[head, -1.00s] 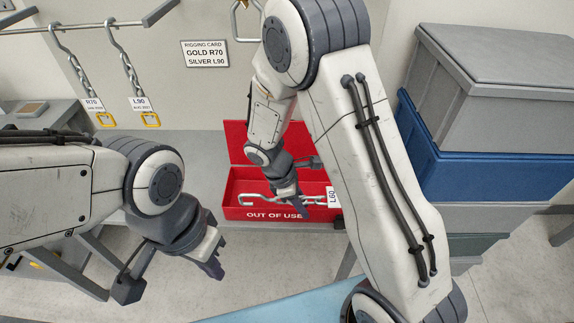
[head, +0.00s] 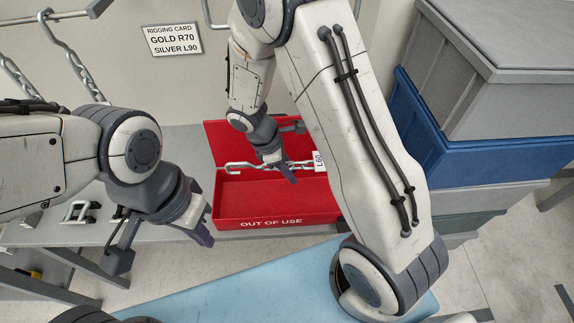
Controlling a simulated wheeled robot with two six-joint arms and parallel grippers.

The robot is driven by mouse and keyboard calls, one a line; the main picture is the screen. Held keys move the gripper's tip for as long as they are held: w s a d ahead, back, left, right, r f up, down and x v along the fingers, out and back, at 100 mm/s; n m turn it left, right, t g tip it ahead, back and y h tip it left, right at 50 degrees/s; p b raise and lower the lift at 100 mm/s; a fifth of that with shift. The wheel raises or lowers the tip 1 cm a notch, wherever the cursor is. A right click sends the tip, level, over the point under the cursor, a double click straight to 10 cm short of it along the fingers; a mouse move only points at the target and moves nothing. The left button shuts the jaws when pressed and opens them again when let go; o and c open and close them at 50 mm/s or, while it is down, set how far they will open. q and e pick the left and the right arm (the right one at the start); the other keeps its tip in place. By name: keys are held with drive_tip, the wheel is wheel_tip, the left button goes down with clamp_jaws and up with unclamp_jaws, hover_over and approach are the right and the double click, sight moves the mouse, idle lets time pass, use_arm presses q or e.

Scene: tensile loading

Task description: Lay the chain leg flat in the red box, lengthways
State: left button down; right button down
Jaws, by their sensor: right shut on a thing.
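The red box (head: 225,208), marked OUT OF USE, stands open on the grey bench with its lid raised at the back. The silver chain leg (head: 240,166) lies level, running left to right across the rear part of the box in the picture. Its hook end is at the left and a white L60 tag (head: 319,161) is at the right. My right gripper (head: 289,176) is shut on the chain leg near its middle and hides part of it. I cannot tell its exact height over the box floor. My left gripper (head: 203,236) hangs left of the box, apart from it; its jaw gap is unclear.
Other chains (head: 88,75) hang from a rail at the upper left. A rigging card (head: 174,40) is on the wall. Stacked grey and blue crates (head: 480,140) stand at the right. A metal shackle-like part (head: 80,211) lies on the bench at the left.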

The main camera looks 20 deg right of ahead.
drive_tip(key=f+b, duration=0.6)
drive_tip(key=f, duration=0.1)
drive_tip(key=f+b, duration=0.3)
drive_tip(key=b, duration=0.1)
drive_tip(key=shift+a+f, duration=0.25)
drive_tip(key=shift+f, duration=0.1)
drive_tip(key=c, duration=0.6)
unclamp_jaws()
drive_tip(key=shift+o, duration=0.2)
drive_tip(key=d+p+v, duration=0.1)
drive_tip(key=p+v, duration=0.4)
drive_tip(key=v, duration=0.2)
drive_tip(key=d+r+p+v, duration=0.1)
drive_tip(key=d+p+v, duration=0.1)
drive_tip(key=p+v, duration=0.3)
drive_tip(key=s+d+r+p+v, duration=0.1)
drive_tip(key=p+v, duration=0.4)
drive_tip(key=v, duration=0.6)
drive_tip(key=shift+d+r, duration=0.3)
drive_tip(key=shift+d, duration=0.05)
